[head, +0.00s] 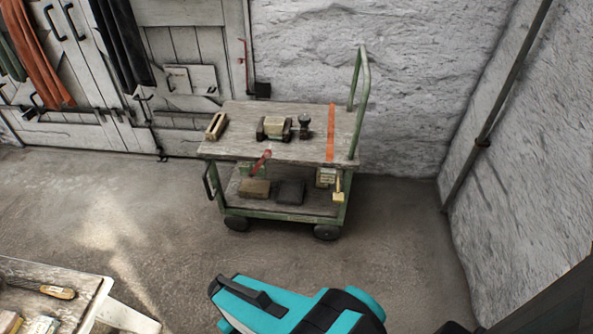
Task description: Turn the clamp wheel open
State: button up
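A small dark clamp (274,128) sits on the wooden top of a green-framed cart, with a pale block between its dark jaws. At its right side is a dark round part on a short shaft, which looks like the clamp wheel (304,121). It is too small to tell how far it is turned. Teal and black parts of my own body show at the bottom centre, well in front of the cart. I cannot make out gripper fingers in the head view, and nothing of mine touches the clamp.
The cart (230,145) has a raised handle (363,80) at right, an orange strip (331,130) and a red lever (261,161). Its lower shelf holds blocks. A table corner (96,290) is at lower left. The floor (160,225) between is clear. Walls stand behind and right.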

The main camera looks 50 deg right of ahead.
aim_at(304, 120)
jog(key=z, duration=4.8)
jog(key=i, duration=0.1)
jog(key=u, duration=3.4)
jog(key=k, duration=0.95)
jog(key=u, duration=0.15)
jog(key=i, duration=0.7)
jog(key=z, duration=0.05)
